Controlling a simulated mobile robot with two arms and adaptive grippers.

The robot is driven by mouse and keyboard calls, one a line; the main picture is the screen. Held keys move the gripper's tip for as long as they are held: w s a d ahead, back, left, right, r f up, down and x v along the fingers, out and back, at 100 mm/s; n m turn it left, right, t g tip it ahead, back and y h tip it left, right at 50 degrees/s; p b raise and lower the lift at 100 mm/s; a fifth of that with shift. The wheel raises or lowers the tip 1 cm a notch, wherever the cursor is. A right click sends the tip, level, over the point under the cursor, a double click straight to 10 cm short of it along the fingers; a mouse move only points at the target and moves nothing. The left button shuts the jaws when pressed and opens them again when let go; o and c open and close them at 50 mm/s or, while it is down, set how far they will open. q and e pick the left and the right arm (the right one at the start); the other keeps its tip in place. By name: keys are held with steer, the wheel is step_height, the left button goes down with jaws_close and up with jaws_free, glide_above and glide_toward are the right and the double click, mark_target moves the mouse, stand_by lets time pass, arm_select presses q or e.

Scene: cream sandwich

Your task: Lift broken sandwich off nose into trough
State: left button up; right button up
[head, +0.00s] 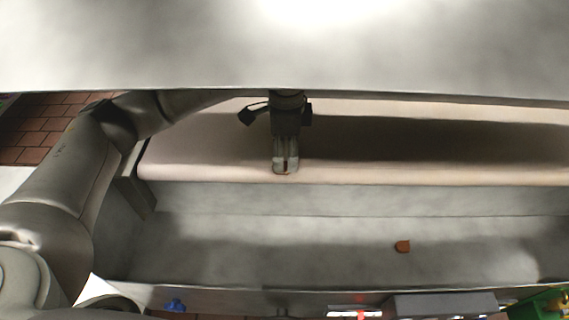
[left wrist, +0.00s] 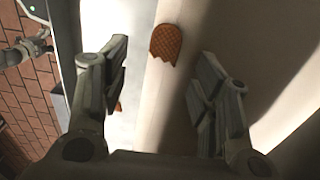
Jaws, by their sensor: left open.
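The broken sandwich (left wrist: 165,44) is an orange-brown piece with a jagged edge. In the left wrist view it lies on the rounded nose of the cream belt (left wrist: 160,105), between the lines of my fingers and slightly beyond their tips. My left gripper (head: 285,168) points down over the nose, open, with nothing between its fingers. In the head view it hides most of the sandwich. The grey metal trough (head: 250,242) runs along the front of the belt, below the nose. My right gripper is not in view.
Another brown piece (head: 402,246) lies in the trough, right of my left gripper. A metal cover (head: 285,60) spans the top of the head view above the belt. A blue object (head: 175,305) sits by the trough's front edge. Much of the trough floor is clear.

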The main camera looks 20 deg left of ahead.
mark_target(286, 166)
arm_select(q)
steer(key=f, duration=0.4)
steer(key=shift+w, duration=0.2)
steer(key=shift+w+f, duration=0.1)
steer(key=shift+f, duration=0.1)
steer(key=shift+c, duration=0.5)
steer(key=c, duration=0.5)
steer(key=shift+c, duration=0.8)
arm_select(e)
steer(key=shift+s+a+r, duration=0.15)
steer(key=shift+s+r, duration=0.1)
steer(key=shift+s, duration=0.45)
